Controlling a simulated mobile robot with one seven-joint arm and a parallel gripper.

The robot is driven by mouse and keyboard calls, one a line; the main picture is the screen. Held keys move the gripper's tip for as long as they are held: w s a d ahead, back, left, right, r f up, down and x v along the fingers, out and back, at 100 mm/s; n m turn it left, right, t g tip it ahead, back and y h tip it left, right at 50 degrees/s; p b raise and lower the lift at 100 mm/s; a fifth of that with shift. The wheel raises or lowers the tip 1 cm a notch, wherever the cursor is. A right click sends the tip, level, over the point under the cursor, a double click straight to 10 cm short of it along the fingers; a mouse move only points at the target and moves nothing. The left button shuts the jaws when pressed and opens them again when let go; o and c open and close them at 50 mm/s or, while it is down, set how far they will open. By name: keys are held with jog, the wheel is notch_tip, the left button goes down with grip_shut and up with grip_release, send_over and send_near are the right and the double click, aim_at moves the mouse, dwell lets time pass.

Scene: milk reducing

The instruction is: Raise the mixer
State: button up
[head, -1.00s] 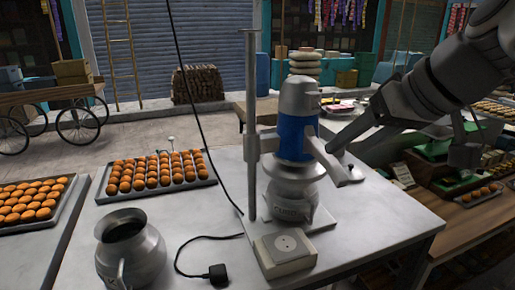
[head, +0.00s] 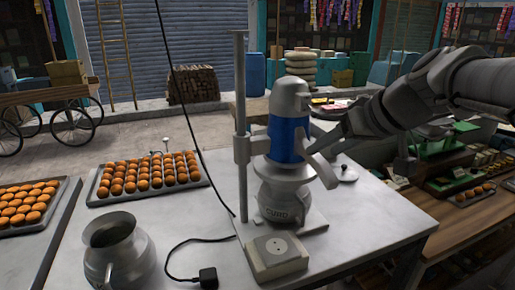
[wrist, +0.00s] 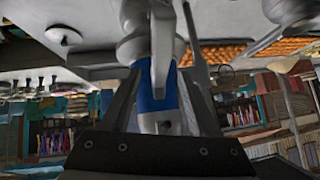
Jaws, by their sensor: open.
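The mixer (head: 289,137) has a grey top and a blue band. It is clamped to an upright post (head: 240,80) and stands over a metal pot marked CURD (head: 275,213). The pot is on a base plate on the table. My gripper (head: 327,146) is at the right side of the mixer's blue body. In the wrist view the mixer (wrist: 158,103) appears upside down between the two spread fingers of my gripper (wrist: 160,88). I cannot tell whether either finger touches it.
A socket box (head: 276,256) sits in front of the post, with a black plug (head: 208,277) and cord left of it. A metal jug (head: 118,252) stands at front left. Trays of orange sweets (head: 150,177) lie at the left. A round lid (head: 345,174) lies right of the pot.

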aim_at(313, 157)
jog(key=x, duration=0.6)
grip_shut()
dwell(1.3)
